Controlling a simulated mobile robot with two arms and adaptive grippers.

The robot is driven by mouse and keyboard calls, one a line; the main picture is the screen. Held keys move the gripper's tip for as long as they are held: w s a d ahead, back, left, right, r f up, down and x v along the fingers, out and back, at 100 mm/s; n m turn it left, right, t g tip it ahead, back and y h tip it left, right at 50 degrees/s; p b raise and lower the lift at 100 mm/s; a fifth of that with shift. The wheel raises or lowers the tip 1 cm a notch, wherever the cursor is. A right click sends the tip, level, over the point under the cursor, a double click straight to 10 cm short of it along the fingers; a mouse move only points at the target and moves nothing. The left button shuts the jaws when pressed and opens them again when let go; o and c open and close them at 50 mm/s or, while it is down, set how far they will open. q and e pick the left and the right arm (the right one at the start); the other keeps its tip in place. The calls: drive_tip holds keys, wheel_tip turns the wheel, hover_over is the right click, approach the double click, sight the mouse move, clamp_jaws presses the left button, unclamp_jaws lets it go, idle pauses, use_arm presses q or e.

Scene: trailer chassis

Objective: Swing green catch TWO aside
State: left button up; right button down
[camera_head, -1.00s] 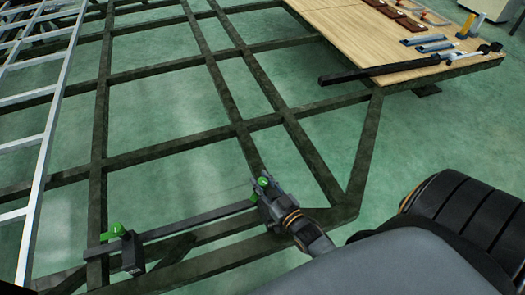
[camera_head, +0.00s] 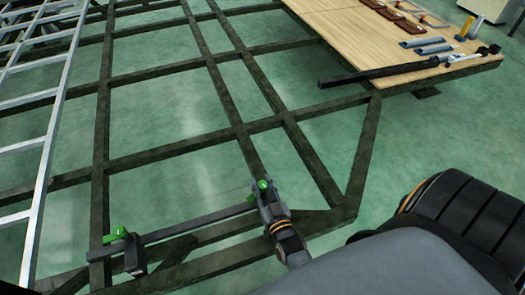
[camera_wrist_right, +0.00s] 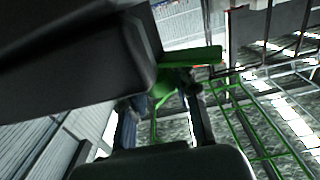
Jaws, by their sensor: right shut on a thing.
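Two green catches sit on a long dark bar on the chassis frame. One green catch (camera_head: 263,185) is at the bar's right end, and the other green catch (camera_head: 120,232) is at its left end beside a dark block (camera_head: 135,255). I cannot read which one is number two. My right gripper (camera_head: 266,194) is shut on the right-hand green catch, its fingers partly hiding it. In the right wrist view, a green lever (camera_wrist_right: 192,57) juts out beside my dark finger, close up. My left gripper is not in view.
Dark chassis beams (camera_head: 240,135) cross the green floor with open gaps between them. A silver ladder-like rack (camera_head: 45,160) runs along the left. A wooden deck (camera_head: 345,35) at the upper right carries tools and a black bar (camera_head: 375,72).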

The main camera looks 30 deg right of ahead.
sight(264, 190)
drive_tip(key=c, duration=1)
unclamp_jaws()
drive_tip(key=shift+s, duration=0.1)
drive_tip(key=v, duration=0.7)
drive_tip(key=shift+s+a, duration=0.15)
drive_tip(key=shift+s, duration=0.05)
